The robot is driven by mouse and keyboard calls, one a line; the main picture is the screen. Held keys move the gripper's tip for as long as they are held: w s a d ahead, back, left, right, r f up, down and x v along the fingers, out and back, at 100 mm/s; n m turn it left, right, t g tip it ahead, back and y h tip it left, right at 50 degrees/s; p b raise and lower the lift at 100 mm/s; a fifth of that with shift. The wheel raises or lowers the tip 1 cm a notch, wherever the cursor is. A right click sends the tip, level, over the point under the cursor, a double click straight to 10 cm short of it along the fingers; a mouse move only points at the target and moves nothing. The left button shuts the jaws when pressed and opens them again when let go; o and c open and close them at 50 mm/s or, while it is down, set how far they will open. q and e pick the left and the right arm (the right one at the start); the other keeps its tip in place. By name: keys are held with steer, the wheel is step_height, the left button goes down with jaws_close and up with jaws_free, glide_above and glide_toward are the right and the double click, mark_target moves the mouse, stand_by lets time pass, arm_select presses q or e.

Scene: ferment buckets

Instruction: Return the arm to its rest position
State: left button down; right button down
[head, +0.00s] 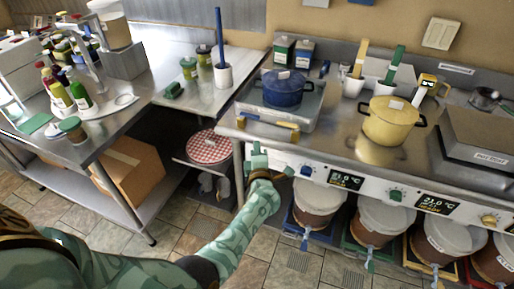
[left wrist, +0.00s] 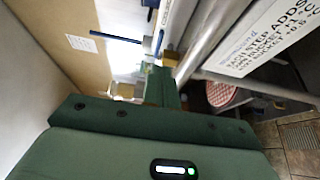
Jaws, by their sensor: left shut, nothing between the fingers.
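My left arm (head: 240,225), green and patterned, reaches in from the lower left of the head view. Its gripper (head: 258,158) is in front of the left end of the counter's front panel, near the blue knob. I cannot tell whether it touches the panel. In the left wrist view the green gripper body fills the bottom, and its fingers (left wrist: 160,85) are together with nothing between them. My right gripper is not in view.
A steel counter (head: 345,125) carries a blue pot (head: 284,87) and a yellow pot (head: 393,121). Lidded buckets (head: 383,222) stand below it. A steel table (head: 120,118) with bottles is at left, a cardboard box (head: 130,170) beneath. Tiled floor (head: 185,225) lies open between.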

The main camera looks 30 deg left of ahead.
arm_select(q)
steer(key=s+d+f+m+g+h, duration=0.1)
steer(key=s+d+m+h, duration=0.35)
steer(key=m, duration=0.65)
steer(key=s+d+f+m+g+h, duration=0.1)
steer(key=s+m+h, duration=0.6)
steer(key=m, duration=0.4)
steer(key=s+a+r+m+g+y, duration=0.2)
steer(key=s+a+m, duration=0.1)
steer(key=s, duration=0.4)
steer(key=s+a+r+m+g+y, duration=0.1)
steer(key=s+a+m+g+y, duration=0.15)
steer(key=s, duration=0.45)
steer(key=s+a+r+m+g+y, duration=0.2)
steer(key=s+m, duration=0.2)
steer(key=s, duration=0.3)
steer(key=s+d+f+g+h, duration=0.2)
steer(key=s+f, duration=0.1)
steer(key=f, duration=1.1)
steer(key=s+d+f+g+h, duration=0.1)
steer(key=s+d+f+g, duration=0.2)
steer(key=f, duration=1.2)
steer(key=s+f+n, duration=0.1)
steer(key=s+f, duration=0.5)
steer(key=s, duration=0.3)
steer(key=s+f+n+g+h, duration=0.1)
steer(key=s+f+n, duration=0.1)
steer(key=s+f, duration=0.4)
steer(key=s, duration=0.3)
steer(key=shift+a, duration=0.35)
